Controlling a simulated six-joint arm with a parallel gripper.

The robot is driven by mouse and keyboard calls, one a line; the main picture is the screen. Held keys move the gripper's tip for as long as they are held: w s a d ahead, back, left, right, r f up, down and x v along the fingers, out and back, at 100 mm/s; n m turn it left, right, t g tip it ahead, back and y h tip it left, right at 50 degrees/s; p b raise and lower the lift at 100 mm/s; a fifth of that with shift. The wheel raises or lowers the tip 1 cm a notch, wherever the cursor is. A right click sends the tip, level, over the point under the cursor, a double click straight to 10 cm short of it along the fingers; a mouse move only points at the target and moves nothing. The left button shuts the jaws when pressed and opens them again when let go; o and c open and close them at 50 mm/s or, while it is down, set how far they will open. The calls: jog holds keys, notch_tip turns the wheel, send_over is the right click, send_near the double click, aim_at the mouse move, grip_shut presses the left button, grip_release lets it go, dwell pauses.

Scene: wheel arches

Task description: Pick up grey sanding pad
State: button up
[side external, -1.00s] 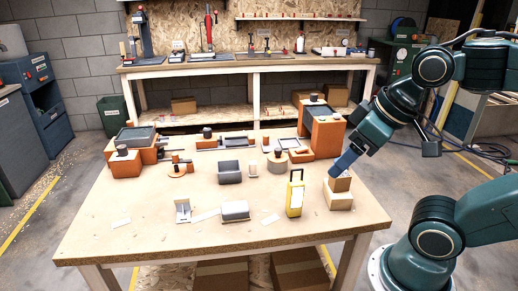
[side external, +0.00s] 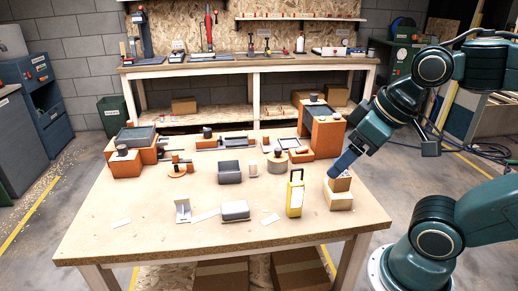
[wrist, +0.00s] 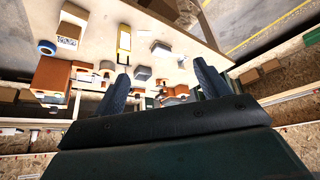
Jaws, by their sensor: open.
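A grey, rounded block (side external: 235,210), which looks like the sanding pad, lies on the near middle of the table. In the wrist view, a grey block (wrist: 162,50) beside the yellow case appears to be the same thing. My gripper (side external: 333,175) is at the right side of the table, by the stacked blocks and well apart from the grey block. In the wrist view my gripper (wrist: 161,70) has its two dark blue fingers spread wide with nothing held between them.
Orange housings (side external: 322,130) and small parts line the back.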

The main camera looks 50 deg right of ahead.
jog(key=w+n, duration=0.3)
jog(key=w, duration=0.4)
jog(key=n+g+y, duration=0.2)
jog(key=n+y, duration=0.1)
jog(key=n, duration=0.3)
send_over(235, 206)
jog(key=s+d, duration=0.3)
jog(key=d, duration=0.1)
notch_tip(235, 206, down, 18)
jog(key=shift+s+a+r, duration=0.1)
jog(key=shift+r, duration=0.05)
jog(key=shift+s+x, duration=0.2)
jog(key=shift+x, duration=4.1)
jog(key=shift+a+g, duration=0.15)
jog(key=shift+g, duration=0.15)
jog(key=shift+x, duration=2.6)
jog(key=shift+s+a, duration=0.1)
jog(key=shift+s, duration=0.1)
